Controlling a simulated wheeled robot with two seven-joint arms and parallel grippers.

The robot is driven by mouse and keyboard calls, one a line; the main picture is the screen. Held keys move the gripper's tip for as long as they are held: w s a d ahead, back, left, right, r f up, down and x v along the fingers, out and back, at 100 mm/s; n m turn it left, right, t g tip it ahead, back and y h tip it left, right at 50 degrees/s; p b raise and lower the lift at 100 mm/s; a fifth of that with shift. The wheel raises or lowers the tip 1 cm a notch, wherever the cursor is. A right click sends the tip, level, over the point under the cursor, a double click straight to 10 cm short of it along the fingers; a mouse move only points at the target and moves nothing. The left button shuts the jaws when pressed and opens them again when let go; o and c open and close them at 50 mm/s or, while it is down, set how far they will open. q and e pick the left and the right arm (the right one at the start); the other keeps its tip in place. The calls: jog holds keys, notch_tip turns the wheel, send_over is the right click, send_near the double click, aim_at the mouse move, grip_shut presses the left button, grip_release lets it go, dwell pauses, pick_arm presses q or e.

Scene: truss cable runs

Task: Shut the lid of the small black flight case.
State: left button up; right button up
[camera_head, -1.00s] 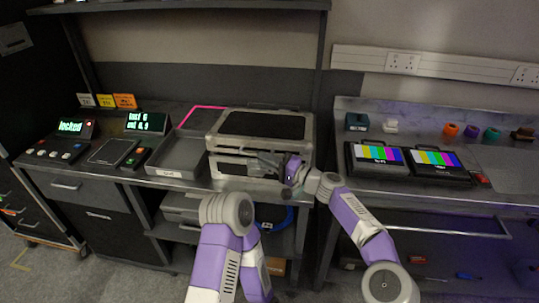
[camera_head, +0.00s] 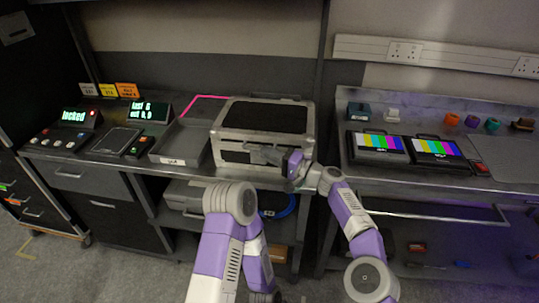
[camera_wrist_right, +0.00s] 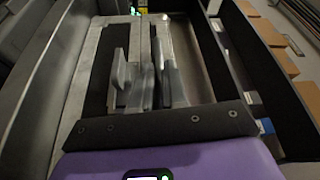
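The small flight case (camera_head: 232,140), black panels with pale metal edges, stands on the left bench. Its lid (camera_head: 264,117) lies over the body, top panel facing up; I cannot tell whether it is fully down. My right gripper (camera_head: 258,154) is at the case's front face, fingers pointing left along it, hiding part of the front. In the right wrist view its fingers (camera_wrist_right: 146,82) are close together over the pale edges; whether they meet is unclear. My left arm rises at the bottom of the head view, but its gripper is not in view.
A grey tray (camera_head: 171,160) stands just left of the case, with a pink-outlined area (camera_head: 204,97) behind. A control panel with a green "locked" display (camera_head: 75,115) is further left. Two colour-bar monitors (camera_head: 436,148) lie on the right bench. A shelf post rises behind the case's right side.

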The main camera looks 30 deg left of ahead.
jog(key=o, duration=0.5)
jog(key=shift+w+a+f+m+t, duration=0.1)
jog(key=shift+w+f+m+t, duration=0.2)
jog(key=shift+w+f, duration=0.4)
jog(key=shift+c, duration=0.2)
jog(key=shift+r, duration=0.1)
jog(key=shift+s, duration=0.2)
jog(key=d, duration=0.7)
jog(key=shift+d, duration=0.3)
